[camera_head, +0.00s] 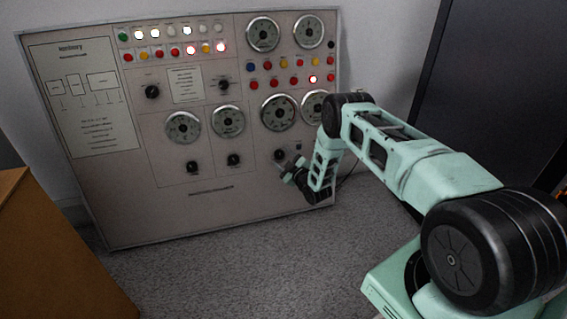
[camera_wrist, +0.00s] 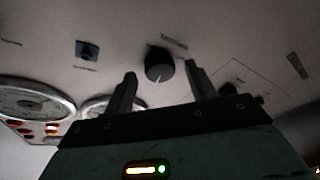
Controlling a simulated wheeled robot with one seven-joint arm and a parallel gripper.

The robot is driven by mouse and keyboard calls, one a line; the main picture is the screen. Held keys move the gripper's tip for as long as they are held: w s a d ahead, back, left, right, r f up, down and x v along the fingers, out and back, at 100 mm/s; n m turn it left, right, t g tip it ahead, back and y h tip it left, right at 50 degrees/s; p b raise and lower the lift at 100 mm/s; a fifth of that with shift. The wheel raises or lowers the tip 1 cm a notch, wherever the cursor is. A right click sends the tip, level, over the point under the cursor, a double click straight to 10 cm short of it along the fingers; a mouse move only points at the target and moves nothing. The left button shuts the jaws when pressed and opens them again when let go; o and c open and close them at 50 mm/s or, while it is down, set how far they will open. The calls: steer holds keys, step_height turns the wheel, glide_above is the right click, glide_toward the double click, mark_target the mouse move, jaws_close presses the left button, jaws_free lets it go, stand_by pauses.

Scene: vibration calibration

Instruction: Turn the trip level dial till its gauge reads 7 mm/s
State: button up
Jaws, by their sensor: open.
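A black round dial (camera_wrist: 159,64) with a white pointer mark sits on the panel in the wrist view; its label is too blurred to read, so I cannot tell whether it is the trip level dial. My gripper (camera_wrist: 160,76) is open, with one finger on each side of this dial in the picture; I see no clear contact. In the head view my gripper (camera_head: 290,172) is close to the panel's lower right, beside a black dial (camera_head: 279,155). A large round gauge (camera_head: 278,112) is above that dial. Its reading is too small to tell.
The grey panel (camera_head: 215,215) leans against the wall and carries more gauges, such as the left one (camera_head: 183,127), more black dials (camera_head: 192,167) and rows of coloured lamps. A wooden cabinet (camera_head: 50,255) stands at left, a dark cabinet (camera_head: 490,80) at right. Carpet lies in front.

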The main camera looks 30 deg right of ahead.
steer(key=shift+w, duration=0.15)
steer(key=c, duration=1)
steer(key=shift+m, duration=0.3)
steer(key=m+h, duration=0.1)
steer(key=m, duration=0.1)
steer(key=shift+a+f+m+t, duration=0.1)
steer(key=shift+f+m+t, duration=0.05)
steer(key=shift+m+t, duration=0.2)
steer(key=shift+a+m+h, duration=0.15)
steer(key=shift+m+h, duration=0.85)
steer(key=shift+m, duration=1.35)
steer(key=shift+t, duration=0.25)
steer(key=shift+f, duration=0.1)
